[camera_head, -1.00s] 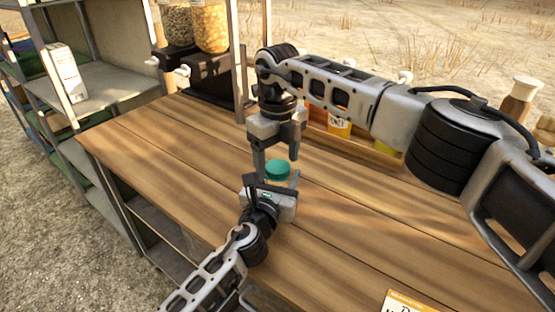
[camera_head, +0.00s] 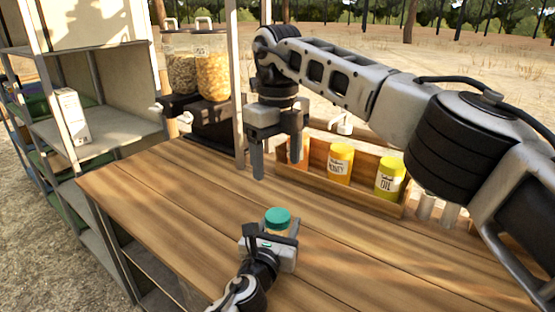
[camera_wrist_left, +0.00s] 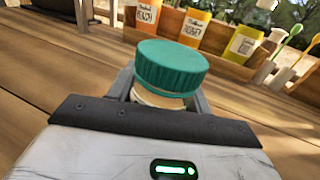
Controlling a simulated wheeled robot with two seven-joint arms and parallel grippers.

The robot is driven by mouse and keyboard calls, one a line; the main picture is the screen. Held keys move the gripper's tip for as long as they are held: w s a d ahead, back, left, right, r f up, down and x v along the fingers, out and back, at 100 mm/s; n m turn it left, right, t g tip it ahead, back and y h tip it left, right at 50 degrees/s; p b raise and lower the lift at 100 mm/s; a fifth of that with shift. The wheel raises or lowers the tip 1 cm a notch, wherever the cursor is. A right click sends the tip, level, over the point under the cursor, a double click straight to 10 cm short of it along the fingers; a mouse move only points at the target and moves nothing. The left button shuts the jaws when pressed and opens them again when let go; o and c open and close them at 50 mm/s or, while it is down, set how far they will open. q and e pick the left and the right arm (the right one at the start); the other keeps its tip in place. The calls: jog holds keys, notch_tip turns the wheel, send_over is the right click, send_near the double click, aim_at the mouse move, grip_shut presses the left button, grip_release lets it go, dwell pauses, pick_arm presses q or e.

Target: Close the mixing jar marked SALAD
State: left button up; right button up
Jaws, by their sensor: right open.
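A small jar with a teal lid (camera_head: 277,215) stands over the wooden worktop, its pale body mostly hidden by my left gripper. In the left wrist view the lid (camera_wrist_left: 170,66) sits on top of the pale jar neck (camera_wrist_left: 158,98). It looks slightly tilted there, and I cannot tell how tight it is. No SALAD marking is readable. My left gripper (camera_head: 270,236) has a finger on each side of the jar below the lid and is shut on it. My right gripper (camera_head: 277,158) is open and empty, fingers pointing down, above and behind the lid, clear of it.
A wooden rack (camera_head: 330,186) behind holds yellow-lidded jars, including honey (camera_head: 340,163) and oil (camera_head: 389,178). Large dispensers (camera_head: 212,72) stand at the back left beside a post (camera_head: 238,90). Shelves (camera_head: 85,140) are at left. The worktop (camera_head: 180,200) around the jar is clear.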

pick_arm(q)
jog(key=o, duration=0.4)
jog(key=shift+o, duration=0.2)
jog(key=shift+s, duration=0.1)
jog(key=v, duration=1.5)
jog(key=shift+s+a+p, duration=0.15)
jog(key=shift+s+p, duration=0.2)
